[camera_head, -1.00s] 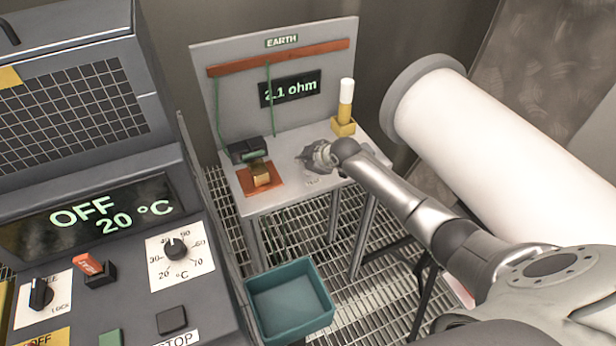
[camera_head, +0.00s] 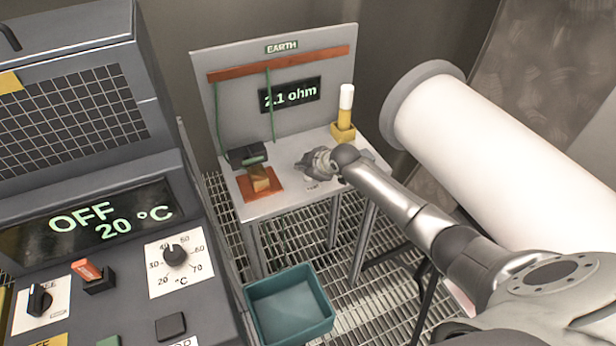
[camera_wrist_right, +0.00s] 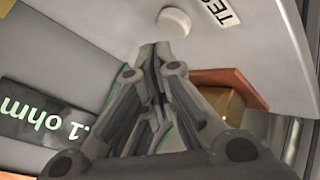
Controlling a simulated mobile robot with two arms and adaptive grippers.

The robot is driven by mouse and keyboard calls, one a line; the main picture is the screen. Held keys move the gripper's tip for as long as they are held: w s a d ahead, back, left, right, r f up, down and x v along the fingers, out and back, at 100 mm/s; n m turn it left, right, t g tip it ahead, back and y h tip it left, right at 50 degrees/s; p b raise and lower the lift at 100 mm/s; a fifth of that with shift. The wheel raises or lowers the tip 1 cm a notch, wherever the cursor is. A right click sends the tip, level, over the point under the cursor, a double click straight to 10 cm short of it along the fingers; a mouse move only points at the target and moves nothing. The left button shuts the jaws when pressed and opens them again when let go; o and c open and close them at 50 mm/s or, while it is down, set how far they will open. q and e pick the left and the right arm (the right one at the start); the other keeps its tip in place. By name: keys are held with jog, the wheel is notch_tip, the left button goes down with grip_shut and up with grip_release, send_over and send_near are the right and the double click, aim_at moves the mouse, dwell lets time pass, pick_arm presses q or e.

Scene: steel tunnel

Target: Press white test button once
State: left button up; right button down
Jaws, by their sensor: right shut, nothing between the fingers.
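The white test button (camera_wrist_right: 174,22) is a round disc on the pale bench top, beside a TEST label (camera_wrist_right: 222,10) in the right wrist view. My right gripper (camera_wrist_right: 154,52) is shut and empty, with its fingertips close to the button; I cannot tell whether they touch. In the head view the right gripper (camera_head: 308,163) is low over the bench (camera_head: 290,200) and hides the button. The display (camera_head: 290,95) on the bench's back board reads 2.1 ohm. My left gripper is not in view.
A brown plate with a brass block (camera_head: 262,180) and a dark clamp (camera_head: 246,155) lie left of the gripper. A white-and-yellow cylinder (camera_head: 345,110) stands at the back right. A teal bin (camera_head: 290,310) is below, and a large white roll (camera_head: 490,140) is at right.

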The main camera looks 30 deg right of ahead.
aim_at(305, 178)
dwell(0.4)
jog(key=shift+f, duration=0.4)
jog(key=shift+f+b, duration=0.5)
jog(key=shift+b, duration=0.05)
dwell(0.7)
jog(key=shift+r+p, duration=0.8)
jog(key=shift+r, duration=0.1)
notch_tip(305, 178, up, 5)
jog(key=p, duration=0.4)
jog(key=shift+p, duration=0.3)
